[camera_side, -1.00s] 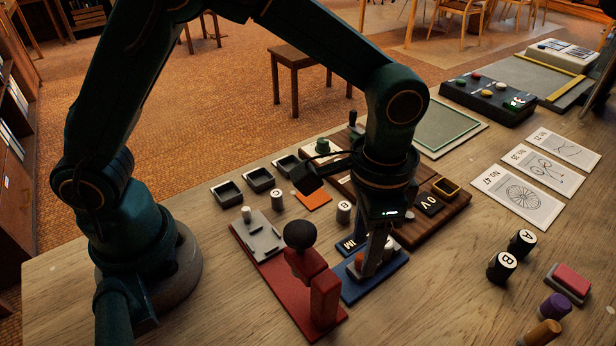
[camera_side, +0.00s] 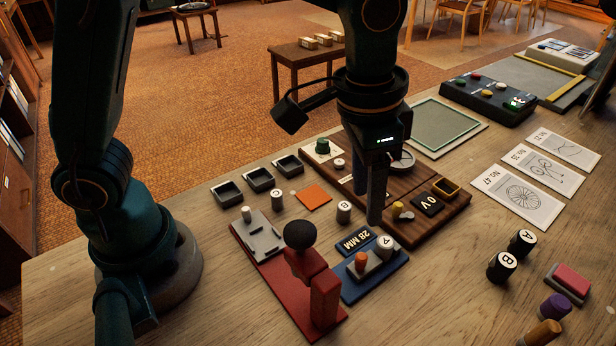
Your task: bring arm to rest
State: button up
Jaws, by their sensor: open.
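My gripper (camera_side: 375,208) points down in the side view, in front of the brown wooden board (camera_side: 425,226). Its fingers are apart and nothing shows between them; the near finger hides part of the board. Below and beside the fingertips lies a blue board (camera_side: 390,272) with a "28 MM" plate (camera_side: 354,242). On the blue board a grey block carries an orange peg (camera_side: 361,259) and a white cylinder marked A (camera_side: 385,243). My gripper is apart from these pieces.
A red press (camera_side: 312,281) with a black knob stands left of the blue board. Cylinders marked C (camera_side: 277,200) and B (camera_side: 343,212) stand behind it. Black trays (camera_side: 258,179), a button box (camera_side: 488,101) and cards (camera_side: 519,195) lie around. The front right holds several loose pieces.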

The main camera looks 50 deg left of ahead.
jog(key=s+a+r+n+t, duration=0.3)
jog(key=s+a+r, duration=0.2)
jog(key=a+r, duration=0.3)
jog(key=s+a+f+n+t, duration=0.1)
jog(key=s+a+f+n, duration=0.1)
jog(key=s+a+f, duration=0.2)
jog(key=shift+s+f+y, duration=0.15)
jog(key=shift+s+y, duration=0.15)
jog(key=shift+s, duration=0.6)
